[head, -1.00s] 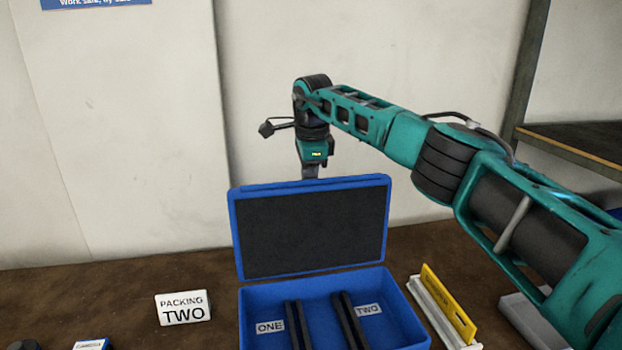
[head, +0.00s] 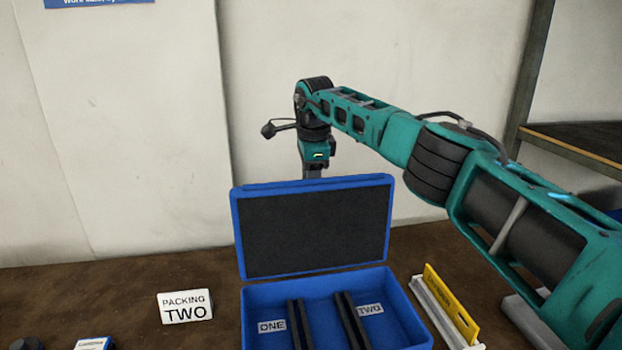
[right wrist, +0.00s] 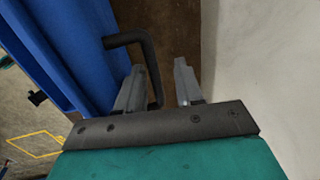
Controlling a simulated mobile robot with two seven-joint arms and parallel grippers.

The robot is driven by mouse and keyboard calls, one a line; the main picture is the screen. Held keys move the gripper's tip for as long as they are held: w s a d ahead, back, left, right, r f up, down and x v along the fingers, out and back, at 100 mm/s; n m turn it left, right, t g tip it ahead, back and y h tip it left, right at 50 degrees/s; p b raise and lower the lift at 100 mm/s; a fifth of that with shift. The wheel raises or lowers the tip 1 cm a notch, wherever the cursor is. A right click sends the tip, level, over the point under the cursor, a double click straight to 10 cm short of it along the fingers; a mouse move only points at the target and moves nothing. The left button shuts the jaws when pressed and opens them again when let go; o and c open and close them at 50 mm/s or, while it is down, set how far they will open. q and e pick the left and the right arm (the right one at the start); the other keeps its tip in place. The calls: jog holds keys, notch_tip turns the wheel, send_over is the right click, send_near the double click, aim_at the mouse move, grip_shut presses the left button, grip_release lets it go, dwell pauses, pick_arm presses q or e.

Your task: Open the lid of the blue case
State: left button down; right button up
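The blue case (head: 262,296) stands on the brown table with its lid (head: 237,232) standing up at the back, lined with dark foam. Its tray holds two dark bar pairs beside labels ONE and TWO. My right gripper (right wrist: 158,80) is behind the raised lid; in the head view its fingertips are hidden by the lid. In the right wrist view its two fingers are apart, with the black handle (right wrist: 151,62) between them, close to the left finger. The blue lid surface (right wrist: 75,50) is left of the handle. My left gripper is out of view.
A PACKING TWO sign (head: 185,306) stands left of the case. A yellow plate in a white holder (head: 446,304) stands to its right. A wall (head: 340,60) rises behind the table. A shelf (head: 580,140) is at the far right.

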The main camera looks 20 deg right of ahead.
jog(key=shift+r, duration=0.15)
jog(key=shift+r, duration=0.3)
notch_tip(320, 180, up, 12)
jog(key=s, duration=0.2)
jog(key=shift+s+a, duration=0.25)
jog(key=shift+a, duration=0.05)
jog(key=shift+f, duration=0.1)
